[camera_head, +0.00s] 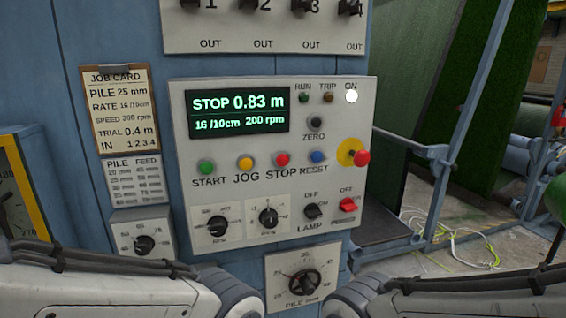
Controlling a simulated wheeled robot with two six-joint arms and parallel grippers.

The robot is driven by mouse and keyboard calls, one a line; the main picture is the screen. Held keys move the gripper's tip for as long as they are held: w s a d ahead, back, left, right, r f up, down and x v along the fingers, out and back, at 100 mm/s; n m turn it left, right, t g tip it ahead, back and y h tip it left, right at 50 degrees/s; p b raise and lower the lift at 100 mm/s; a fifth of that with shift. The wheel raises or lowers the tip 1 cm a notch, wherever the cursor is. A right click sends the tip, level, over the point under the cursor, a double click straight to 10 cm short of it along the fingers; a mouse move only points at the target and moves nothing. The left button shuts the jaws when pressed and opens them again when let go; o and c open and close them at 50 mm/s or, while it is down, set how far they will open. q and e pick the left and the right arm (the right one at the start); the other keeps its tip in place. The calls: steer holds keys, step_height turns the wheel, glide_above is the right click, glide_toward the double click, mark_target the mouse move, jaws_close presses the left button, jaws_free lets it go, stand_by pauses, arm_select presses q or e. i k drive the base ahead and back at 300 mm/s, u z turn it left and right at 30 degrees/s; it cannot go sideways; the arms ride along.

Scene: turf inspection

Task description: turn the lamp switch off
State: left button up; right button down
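The lamp switch (313,211) is a small black rotary knob low on the grey control panel (330,100), above the word LAMP. A small label that seems to read OFF is above it, and another small mark is at its right. Its pointer is too small to read surely. The white light (351,96) under ON at the panel's upper right is bright. Parts of both my arms cross the bottom corners below the panel. Neither gripper shows, so nothing is seen touching the switch.
A red switch (348,204) sits close right of the lamp switch, and a dial (268,217) is at its left. A red emergency button (361,158) on a yellow disc sticks out above. A PILE dial (304,282) is below. Cables (450,240) lie on the floor at right.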

mark_target(312, 210)
steer(key=z, duration=1.75)
steer(key=k, duration=1.15)
steer(key=u, duration=1.1)
steer(key=i, duration=0.5)
steer(key=u, duration=0.05)
